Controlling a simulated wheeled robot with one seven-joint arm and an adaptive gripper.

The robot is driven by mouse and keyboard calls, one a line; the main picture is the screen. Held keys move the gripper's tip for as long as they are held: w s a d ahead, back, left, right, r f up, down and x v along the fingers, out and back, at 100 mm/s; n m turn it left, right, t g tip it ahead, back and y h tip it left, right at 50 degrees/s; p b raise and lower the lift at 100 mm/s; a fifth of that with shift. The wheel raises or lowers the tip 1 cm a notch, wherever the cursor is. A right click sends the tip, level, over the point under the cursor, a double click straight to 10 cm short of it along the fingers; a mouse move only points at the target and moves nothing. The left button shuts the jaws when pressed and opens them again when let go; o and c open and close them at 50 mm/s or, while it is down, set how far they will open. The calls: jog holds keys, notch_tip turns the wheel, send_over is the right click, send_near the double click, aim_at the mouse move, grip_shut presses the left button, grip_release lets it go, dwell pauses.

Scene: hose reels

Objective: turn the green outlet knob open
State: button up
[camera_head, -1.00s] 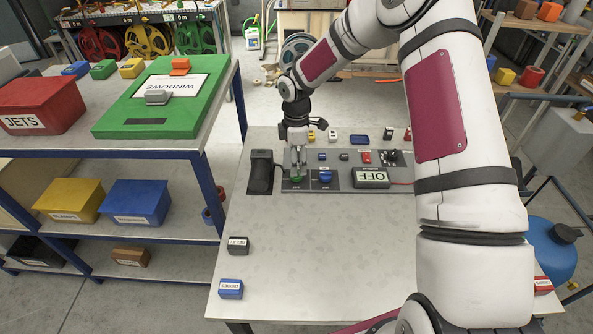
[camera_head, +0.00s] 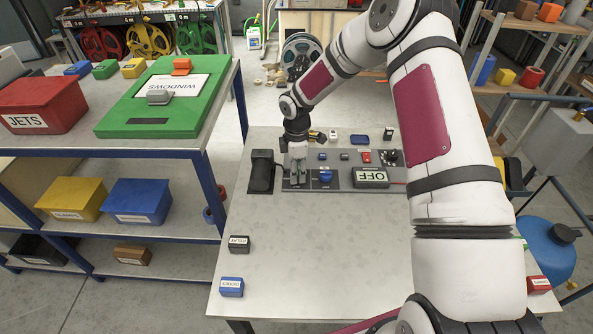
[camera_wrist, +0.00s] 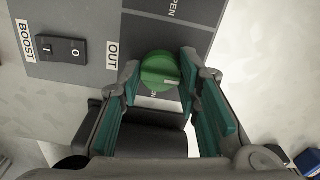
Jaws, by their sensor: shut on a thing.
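The green outlet knob (camera_wrist: 160,70) sits on a dark panel beside the "OUT" label (camera_wrist: 112,56) in the wrist view. My gripper (camera_wrist: 159,82) has one finger on each side of the knob, closed on it. In the head view my gripper (camera_head: 295,182) points down at the left part of the panel (camera_head: 345,184) and hides the knob. A blue knob (camera_head: 326,176) sits just right of it. Part of the word "OPEN" (camera_wrist: 175,8) shows at the top of the wrist view.
A "BOOST" switch (camera_wrist: 62,50) sits near the knob in the wrist view. A black box (camera_head: 262,172) stands close left of my gripper. An "OFF" sign (camera_head: 371,178) lies to the right. The front middle of the table (camera_head: 310,250) is clear.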

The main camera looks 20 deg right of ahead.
jog(key=shift+m, duration=0.3)
jog(key=m+b, duration=0.1)
jog(key=m, duration=0.2)
jog(key=shift+w+m+b, duration=0.1)
jog(key=shift+m+b, duration=0.25)
jog(key=shift+m, duration=0.05)
jog(key=m+b, duration=0.1)
jog(key=m, duration=0.3)
jog(key=shift+m, duration=0.3)
jog(key=m+b, duration=0.1)
jog(key=m, duration=0.3)
jog(key=shift+b, duration=0.4)
jog(key=m+b, duration=0.1)
jog(key=m, duration=0.3)
jog(key=shift+m, duration=0.6)
jog(key=o, duration=1.1)
jog(key=shift+o, duration=0.2)
